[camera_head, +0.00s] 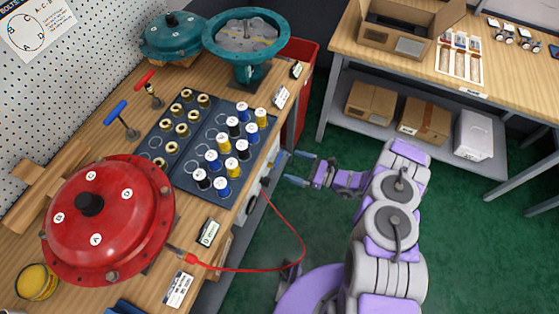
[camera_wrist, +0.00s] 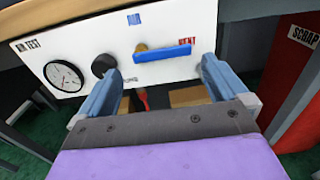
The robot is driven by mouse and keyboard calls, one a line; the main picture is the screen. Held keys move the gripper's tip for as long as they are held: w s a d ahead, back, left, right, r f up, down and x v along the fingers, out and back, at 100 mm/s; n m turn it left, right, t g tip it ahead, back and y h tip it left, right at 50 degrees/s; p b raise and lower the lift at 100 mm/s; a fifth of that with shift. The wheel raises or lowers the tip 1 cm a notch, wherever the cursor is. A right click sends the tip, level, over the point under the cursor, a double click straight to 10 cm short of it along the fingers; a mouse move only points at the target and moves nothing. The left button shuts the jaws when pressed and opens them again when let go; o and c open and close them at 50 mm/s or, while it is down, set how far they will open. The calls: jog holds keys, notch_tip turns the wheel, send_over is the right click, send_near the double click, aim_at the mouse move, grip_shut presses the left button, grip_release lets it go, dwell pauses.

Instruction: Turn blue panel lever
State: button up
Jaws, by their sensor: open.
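The blue panel lever (camera_wrist: 163,53) lies nearly level on the white air test panel (camera_wrist: 190,20). My gripper (camera_wrist: 160,68) is open and empty in front of the panel, one finger on each side below the lever. No contact with the lever shows. In the head view my gripper (camera_head: 297,168) is beside the bench's right side, near the panel, which is mostly hidden there.
A round gauge (camera_wrist: 64,76) and a black knob (camera_wrist: 103,65) sit left of the lever. A red hose (camera_head: 300,235) loops from the panel to the red dome (camera_head: 130,235). A red scrap bin (camera_head: 300,85) stands beyond the bench.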

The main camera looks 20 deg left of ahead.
jog(key=a+b, duration=0.1)
jog(key=a, duration=0.5)
jog(key=shift+w+a, duration=0.3)
jog(key=shift+w, duration=0.05)
jog(key=shift+d+r, duration=0.25)
jog(key=shift+d, duration=0.6)
jog(key=c, duration=0.5)
jog(key=shift+a, duration=0.15)
jog(key=c, duration=0.7)
